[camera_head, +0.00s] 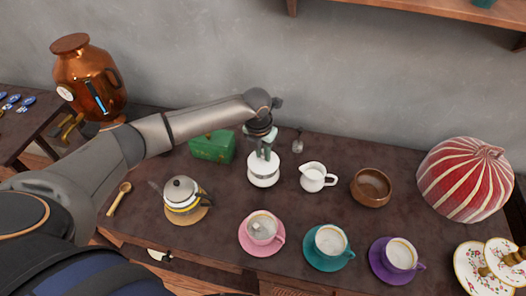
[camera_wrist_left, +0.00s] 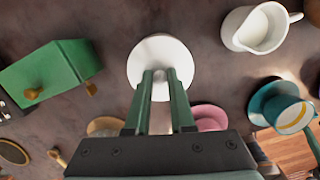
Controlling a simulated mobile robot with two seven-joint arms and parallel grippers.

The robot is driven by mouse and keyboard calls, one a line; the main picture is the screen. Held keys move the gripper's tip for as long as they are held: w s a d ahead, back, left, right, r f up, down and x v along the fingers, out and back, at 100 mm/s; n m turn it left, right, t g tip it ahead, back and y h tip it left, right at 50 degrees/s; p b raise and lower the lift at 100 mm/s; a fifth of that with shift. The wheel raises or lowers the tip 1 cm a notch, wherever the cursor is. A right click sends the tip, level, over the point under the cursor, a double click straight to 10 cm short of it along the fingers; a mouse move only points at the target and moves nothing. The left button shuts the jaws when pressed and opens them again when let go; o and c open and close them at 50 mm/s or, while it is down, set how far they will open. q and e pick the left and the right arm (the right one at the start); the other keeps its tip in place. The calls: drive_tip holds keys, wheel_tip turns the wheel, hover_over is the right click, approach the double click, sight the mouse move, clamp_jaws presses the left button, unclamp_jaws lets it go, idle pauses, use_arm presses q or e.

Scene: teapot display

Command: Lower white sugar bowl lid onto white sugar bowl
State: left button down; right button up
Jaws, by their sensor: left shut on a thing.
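The white sugar bowl (camera_head: 263,179) stands upright on the dark table, left of the white creamer. My left gripper (camera_head: 264,152) is directly above it, pointing down. In the left wrist view its green fingers (camera_wrist_left: 161,77) are shut on the knob of the white sugar bowl lid (camera_wrist_left: 160,49). The lid looks like a round white disc there and hides the bowl beneath. In the head view the lid is at the bowl's top, partly behind the fingers. I cannot tell whether it touches the rim. My right gripper is not in view.
A green box (camera_head: 212,147) is close on the left and the creamer (camera_head: 313,178) close on the right. A teapot (camera_head: 181,194), a pink cup (camera_head: 262,227), a teal cup (camera_head: 330,241) and a purple cup (camera_head: 400,254) stand in front. A wooden bowl (camera_head: 371,187) is further right.

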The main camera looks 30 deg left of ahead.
use_arm(q)
drive_tip(key=shift+f+b, duration=0.6)
drive_tip(key=shift+f, duration=0.5)
drive_tip(key=shift+p, duration=0.35)
drive_tip(key=shift+f, duration=0.3)
idle(0.3)
drive_tip(key=shift+c, duration=0.6)
unclamp_jaws()
drive_tip(key=shift+r, duration=0.1)
